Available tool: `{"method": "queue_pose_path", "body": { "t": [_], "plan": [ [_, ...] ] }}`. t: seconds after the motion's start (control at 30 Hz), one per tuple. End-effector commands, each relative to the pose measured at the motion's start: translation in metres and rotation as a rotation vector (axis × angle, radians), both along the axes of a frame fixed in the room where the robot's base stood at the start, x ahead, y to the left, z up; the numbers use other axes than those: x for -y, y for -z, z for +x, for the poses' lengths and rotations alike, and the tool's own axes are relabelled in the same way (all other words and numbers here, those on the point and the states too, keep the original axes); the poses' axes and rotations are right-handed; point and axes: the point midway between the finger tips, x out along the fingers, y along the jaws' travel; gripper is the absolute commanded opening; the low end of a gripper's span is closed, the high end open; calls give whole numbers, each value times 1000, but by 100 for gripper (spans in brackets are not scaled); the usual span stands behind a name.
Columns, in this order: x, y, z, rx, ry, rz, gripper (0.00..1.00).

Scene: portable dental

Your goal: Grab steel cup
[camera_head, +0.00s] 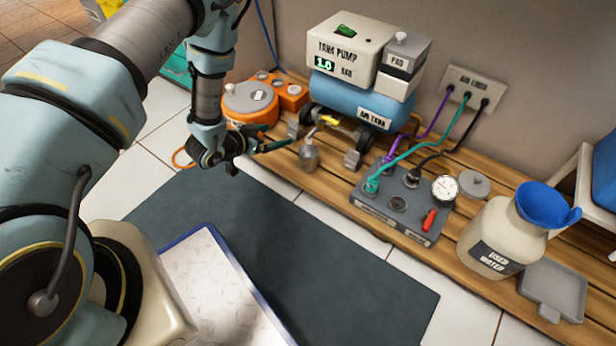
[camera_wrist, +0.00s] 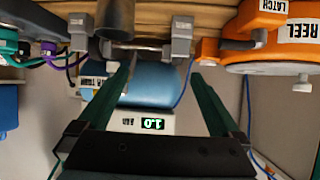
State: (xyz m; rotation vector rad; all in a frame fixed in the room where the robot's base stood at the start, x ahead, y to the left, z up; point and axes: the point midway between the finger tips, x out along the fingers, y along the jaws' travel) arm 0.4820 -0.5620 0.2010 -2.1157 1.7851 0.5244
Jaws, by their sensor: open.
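The steel cup (camera_head: 309,157) is a small grey metal vessel standing on the wooden slatted bench, in front of the blue air tank. My gripper (camera_head: 264,154) is just left of it in the head view, with its dark green fingers pointing toward the bench. In the wrist view my gripper (camera_wrist: 161,74) is open, with nothing between its fingers. A dark grey cylinder (camera_wrist: 115,18), which looks like the cup, shows at the top of that view, beyond the left fingertip and cut off by the frame edge. The cup appears apart from the fingers.
The tank pump (camera_head: 346,45) and air tank (camera_head: 362,100) stand behind the cup. An orange reel (camera_head: 250,103) is left of it. A grey hose panel (camera_head: 405,200) and used-water jug (camera_head: 497,238) are right. A dark mat (camera_head: 320,255) lies clear on the floor in front.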

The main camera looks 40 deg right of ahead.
Motion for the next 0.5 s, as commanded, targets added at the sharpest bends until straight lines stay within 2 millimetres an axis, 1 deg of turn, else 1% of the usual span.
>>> {"method": "queue_pose_path", "body": {
  "t": [0.03, 0.1, 0.13, 0.2, 0.3, 0.43, 0.5],
  "plan": [
    [4, 36, -18, -11, 47, -22, 100],
    [7, 54, -36, -22, 97, -53, 100],
    [8, 60, -42, -26, 114, -64, 100],
    [9, 70, -53, -35, 144, -85, 100],
    [12, 77, -62, -43, 168, -102, 100],
    [21, 81, -64, -43, 175, -108, 100],
    [30, 85, -65, -44, 176, -108, 100]
  ]
}}
